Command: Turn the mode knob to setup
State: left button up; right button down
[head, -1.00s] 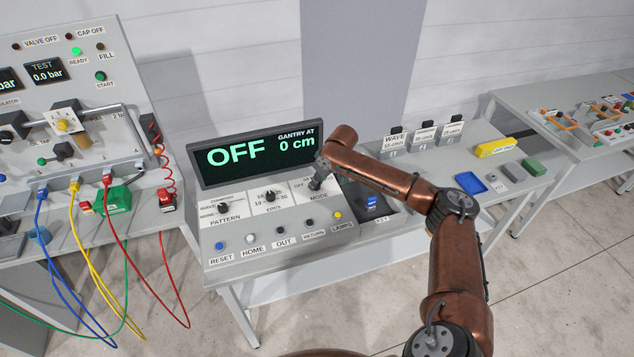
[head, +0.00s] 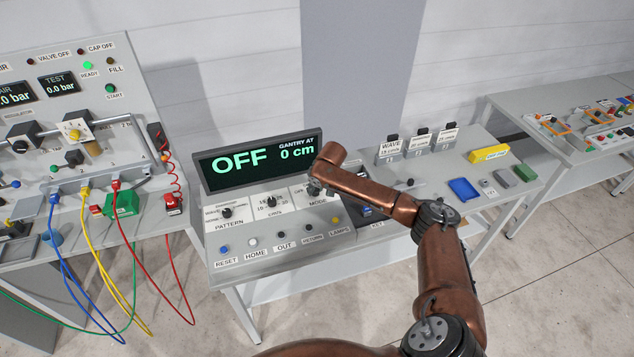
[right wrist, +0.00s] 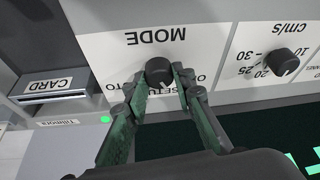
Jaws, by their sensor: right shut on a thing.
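The mode knob (right wrist: 158,72) is a small black round knob with a pale pointer mark, on a white plate lettered MODE. In the right wrist view it appears upside down, its mark toward the partly covered labels below. My right gripper (head: 316,187) is at the MODE plate in the head view and hides the knob there. In the right wrist view its two green-sided fingers are shut on the knob, one on each side. The console display (head: 258,159) reads OFF and GANTRY AT 0 cm. My left gripper is out of view.
The pattern knob (head: 226,212) and the cm/s knob (head: 271,201) stand left of the mode knob. Push buttons line the front, including a yellow one (head: 335,220). A card slot (right wrist: 55,97) is beside the plate. Cables hang from the bench at left.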

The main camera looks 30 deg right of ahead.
jog(key=m+h+p, duration=0.1)
jog(key=m+p, duration=0.2)
jog(key=p, duration=0.1)
jog(key=shift+a+r, duration=0.15)
jog(key=shift+m+g+h+p, duration=0.4)
jog(key=shift+m+h+p, duration=0.1)
jog(key=shift+m+p, duration=0.7)
jog(key=shift+f, duration=0.2)
jog(key=c, duration=1.6)
grip_release()
jog(key=shift+r, duration=0.15)
jog(key=v, duration=1.1)
jog(key=shift+s+a+r, duration=0.15)
jog(key=shift+s+r, duration=0.05)
jog(key=shift+r, duration=0.15)
